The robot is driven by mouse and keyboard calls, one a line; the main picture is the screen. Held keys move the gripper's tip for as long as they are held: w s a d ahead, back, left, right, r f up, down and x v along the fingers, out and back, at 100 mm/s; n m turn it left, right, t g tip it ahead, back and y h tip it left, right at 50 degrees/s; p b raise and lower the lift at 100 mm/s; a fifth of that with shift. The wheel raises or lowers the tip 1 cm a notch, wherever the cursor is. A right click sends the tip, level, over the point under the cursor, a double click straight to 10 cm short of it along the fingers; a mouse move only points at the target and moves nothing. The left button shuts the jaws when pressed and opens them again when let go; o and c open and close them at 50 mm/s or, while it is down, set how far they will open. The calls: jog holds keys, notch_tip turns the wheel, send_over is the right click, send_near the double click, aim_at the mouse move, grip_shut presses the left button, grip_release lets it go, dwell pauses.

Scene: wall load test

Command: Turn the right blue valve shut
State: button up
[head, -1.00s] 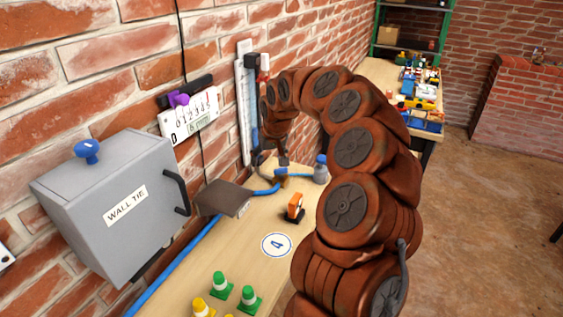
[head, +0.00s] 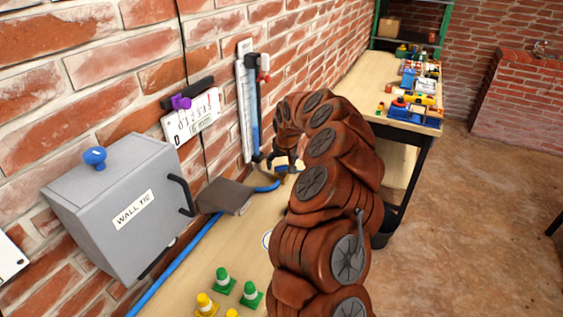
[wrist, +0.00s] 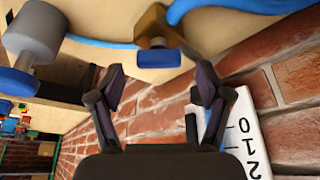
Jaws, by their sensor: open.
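In the wrist view a brass valve body (wrist: 153,28) with a blue handle (wrist: 160,58) is joined to blue hose. The handle lies just beyond and between the fingertips of my open gripper (wrist: 160,85), with a visible gap and no clear contact. The picture there is turned, with the wall low in it. A blue knob (head: 95,158) stands on the grey WALL TIE box.
A grey cylinder with a blue part (wrist: 32,35) stands near the valve. A white-and-blue gauge (head: 247,105) hangs on the wall. The far bench (head: 365,85) holds toys.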

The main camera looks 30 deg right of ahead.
jog(key=shift+x, duration=0.8)
jog(key=c, duration=1.2)
jog(key=shift+o, duration=0.2)
jog(key=shift+f, duration=0.1)
